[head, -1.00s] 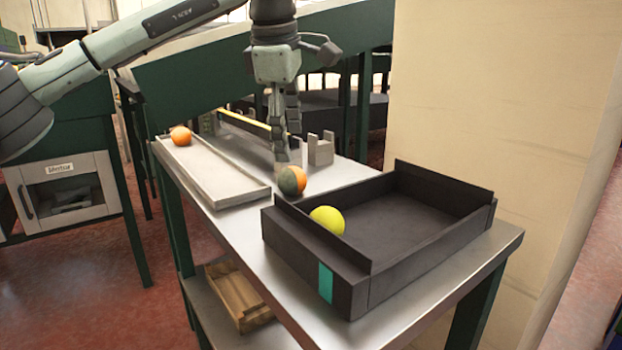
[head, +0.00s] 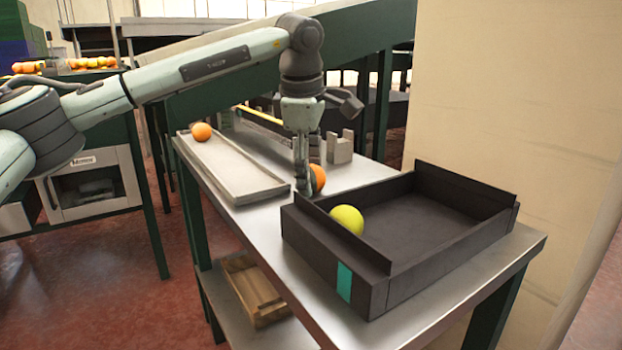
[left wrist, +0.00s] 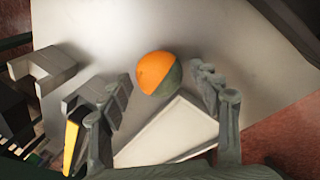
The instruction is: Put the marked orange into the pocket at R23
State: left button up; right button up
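The marked orange, orange with a dark green patch, lies on the metal table beside the dark tray. In the head view the orange (head: 319,178) is partly hidden by my left gripper (head: 306,188), which points down at it. In the left wrist view the orange (left wrist: 155,70) shows between and slightly beyond the fingertips of the left gripper (left wrist: 162,84). The fingers are apart, with gaps on both sides of the fruit, so the gripper is open and empty. My right gripper is not in view. I cannot make out a label R23 or its pocket.
A dark walled tray (head: 330,252) with a teal mark holds a yellow-green ball (head: 347,219). A long pale tray (head: 240,183) holds another orange (head: 201,132). A grey notched block (head: 340,149) stands behind. A wooden box (head: 255,293) sits on the lower shelf.

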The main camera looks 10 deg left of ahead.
pick_arm(q)
jog(key=c, duration=1)
jog(key=shift+o, duration=0.2)
jog(key=shift+r, duration=0.1)
